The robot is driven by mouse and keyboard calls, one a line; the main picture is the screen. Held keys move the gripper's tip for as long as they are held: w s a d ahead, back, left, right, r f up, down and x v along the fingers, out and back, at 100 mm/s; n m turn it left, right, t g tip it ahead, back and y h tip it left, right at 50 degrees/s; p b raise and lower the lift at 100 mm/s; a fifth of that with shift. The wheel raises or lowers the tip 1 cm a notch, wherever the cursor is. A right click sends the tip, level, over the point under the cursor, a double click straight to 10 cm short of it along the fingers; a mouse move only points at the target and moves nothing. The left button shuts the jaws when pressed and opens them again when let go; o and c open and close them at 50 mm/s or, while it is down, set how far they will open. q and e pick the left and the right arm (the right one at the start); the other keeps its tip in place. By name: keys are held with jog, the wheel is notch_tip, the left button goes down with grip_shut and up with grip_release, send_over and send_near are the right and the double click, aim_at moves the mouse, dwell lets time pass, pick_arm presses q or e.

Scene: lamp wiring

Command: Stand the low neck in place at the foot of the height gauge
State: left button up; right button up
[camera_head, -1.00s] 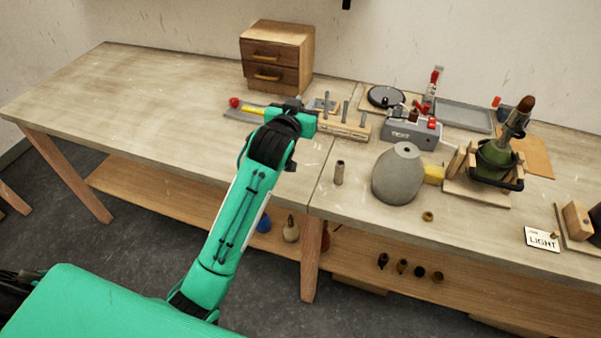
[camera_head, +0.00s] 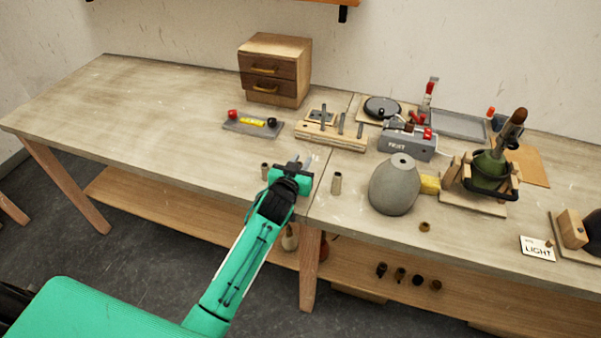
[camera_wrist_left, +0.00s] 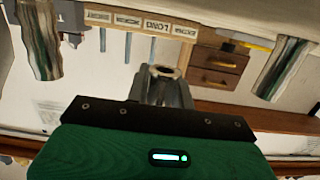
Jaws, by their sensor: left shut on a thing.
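My left gripper (camera_head: 300,166) is shut over the near part of the bench. In the left wrist view, a short metallic tube with a ringed open end (camera_wrist_left: 165,73) shows between the fingers; it looks like a neck, mostly hidden. One small upright tube (camera_head: 265,171) stands left of the gripper, and a taller one (camera_head: 336,183) stands to its right. Behind is a wooden block with several upright rods (camera_head: 330,140); its labelled front (camera_wrist_left: 135,22) shows in the wrist view. I cannot tell for sure that this is the height gauge. My right gripper is not in view.
A grey plate with red and black knobs (camera_head: 252,128) lies behind left, before a drawer box (camera_head: 274,70). A grey rounded lamp body (camera_head: 395,187) and a tester box (camera_head: 407,145) stand to the right. The left bench top (camera_head: 150,115) is clear.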

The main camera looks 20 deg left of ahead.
pick_arm(q)
jog(key=shift+f+p, duration=0.4)
jog(key=shift+f, duration=1.85)
jog(key=shift+f, duration=0.2)
jog(key=o, duration=1)
